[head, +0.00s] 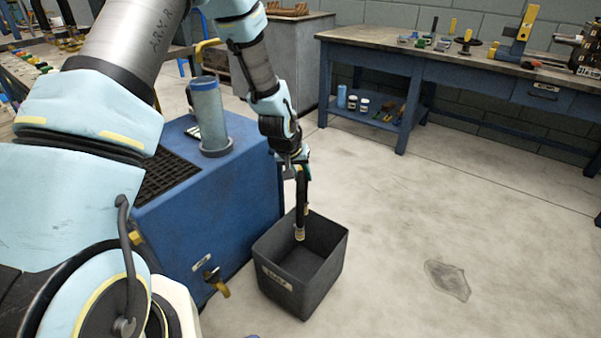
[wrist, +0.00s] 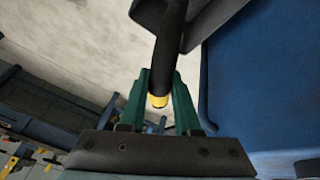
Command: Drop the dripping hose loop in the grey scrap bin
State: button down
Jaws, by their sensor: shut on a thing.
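My gripper (head: 299,172) is shut on the black hose loop (head: 302,200), which hangs down from it with brass-coloured fittings near its lower end. The hose hangs over the open grey scrap bin (head: 279,275), its lower end in line with the bin's mouth. I cannot tell whether that end is below the rim. The bin stands on the floor and its visible inside looks empty. In the wrist view, green fingers (wrist: 161,100) close around the hose (wrist: 170,45) by a yellow band, and part of the dark bin (wrist: 215,18) shows behind. No drips can be made out.
A blue machine (head: 225,215) with a grey cylinder (head: 208,115) on top stands close left of the bin, its yellow-handled tap (head: 216,280) facing the front. A blue workbench (head: 450,75) with tools stands at the back.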

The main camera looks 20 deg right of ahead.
notch_tip(320, 180, down, 19)
jog(key=b, duration=1.3)
jog(key=shift+b, duration=0.35)
jog(key=shift+r, duration=0.1)
jog(key=c, duration=0.5)
grip_release()
jog(key=shift+c, duration=0.2)
jog(key=p+v, duration=0.2)
jog(key=v, duration=0.8)
jog(key=shift+s+a+r+p, duration=0.15)
jog(key=shift+r+p, duration=0.2)
